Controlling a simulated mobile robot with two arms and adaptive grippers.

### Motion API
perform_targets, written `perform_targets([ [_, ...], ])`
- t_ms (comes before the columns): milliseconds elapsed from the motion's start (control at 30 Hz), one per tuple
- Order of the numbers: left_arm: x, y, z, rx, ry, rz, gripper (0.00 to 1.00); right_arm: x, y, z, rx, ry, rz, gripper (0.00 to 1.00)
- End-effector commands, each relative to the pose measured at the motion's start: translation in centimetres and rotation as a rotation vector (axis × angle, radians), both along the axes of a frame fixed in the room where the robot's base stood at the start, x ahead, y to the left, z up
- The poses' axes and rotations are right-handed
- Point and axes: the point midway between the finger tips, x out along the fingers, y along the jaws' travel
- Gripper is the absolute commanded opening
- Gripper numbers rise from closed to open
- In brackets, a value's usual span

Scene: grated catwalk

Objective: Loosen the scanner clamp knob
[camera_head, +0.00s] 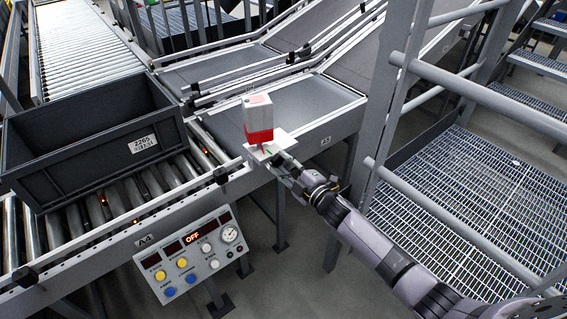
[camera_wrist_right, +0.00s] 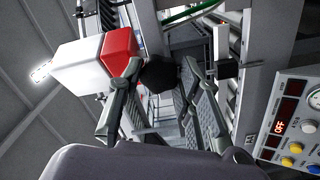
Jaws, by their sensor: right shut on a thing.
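The scanner (camera_head: 258,117) is a white and red box mounted on a pale plate (camera_head: 273,147) at the side of the conveyor. In the right wrist view the scanner (camera_wrist_right: 90,62) is to the left, tilted by the camera's angle. The dark clamp knob (camera_wrist_right: 158,76) sits between the fingertips of my right gripper (camera_wrist_right: 161,72). The gripper is shut on the knob. In the head view my right gripper (camera_head: 284,166) reaches in at the plate, just below the scanner, and hides the knob there. My left gripper is not in view.
A control panel (camera_head: 191,258) reading OFF stands below, left of my arm. A dark grey crate (camera_head: 92,145) rests on the roller conveyor at left. Grey railing posts (camera_head: 383,100) rise to the right of my gripper, before the grated walkway (camera_head: 470,200).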

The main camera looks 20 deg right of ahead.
Motion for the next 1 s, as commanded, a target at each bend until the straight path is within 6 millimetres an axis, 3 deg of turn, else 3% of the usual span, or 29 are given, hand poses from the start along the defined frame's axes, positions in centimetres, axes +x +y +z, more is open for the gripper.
perform_targets([
  [733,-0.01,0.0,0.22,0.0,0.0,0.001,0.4,-0.01,-0.06,-0.09,0.086,0.032,-0.002,0.05],
  [767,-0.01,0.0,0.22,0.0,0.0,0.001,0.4,-0.01,-0.06,-0.09,0.086,0.032,-0.002,0.33],
  [1000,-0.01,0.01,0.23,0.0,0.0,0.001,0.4,-0.01,-0.04,-0.07,0.085,0.032,-0.001,0.49],
])
